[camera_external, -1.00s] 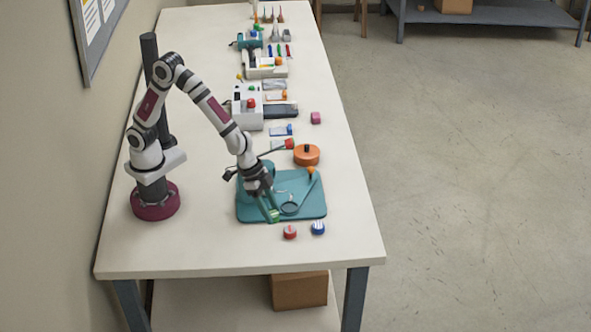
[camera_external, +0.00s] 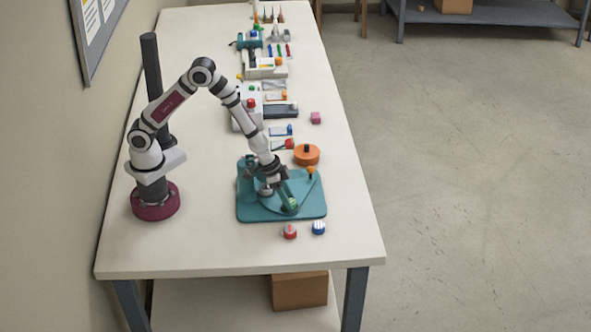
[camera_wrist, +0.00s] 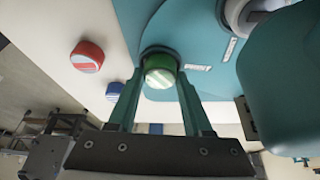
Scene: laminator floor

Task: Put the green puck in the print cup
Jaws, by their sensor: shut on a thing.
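My gripper (camera_external: 290,207) points down over the front right part of the teal board (camera_external: 246,213). In the wrist view its two teal fingers (camera_wrist: 160,85) are shut on the green puck (camera_wrist: 160,72), which has pale stripes on its face. The dark rim of the print cup (camera_wrist: 156,50) shows just behind the puck, with a "PRINT" label beside it. The puck is at the cup's mouth in that view; I cannot tell whether it is above the rim or inside. In the external view the fingers largely cover the cup and puck.
A red puck (camera_external: 290,232) and a blue puck (camera_external: 319,228) stand on the table in front of the board. An orange round thing (camera_external: 307,155) stands behind it, and an orange-tipped lever (camera_external: 311,171) is close right of my gripper.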

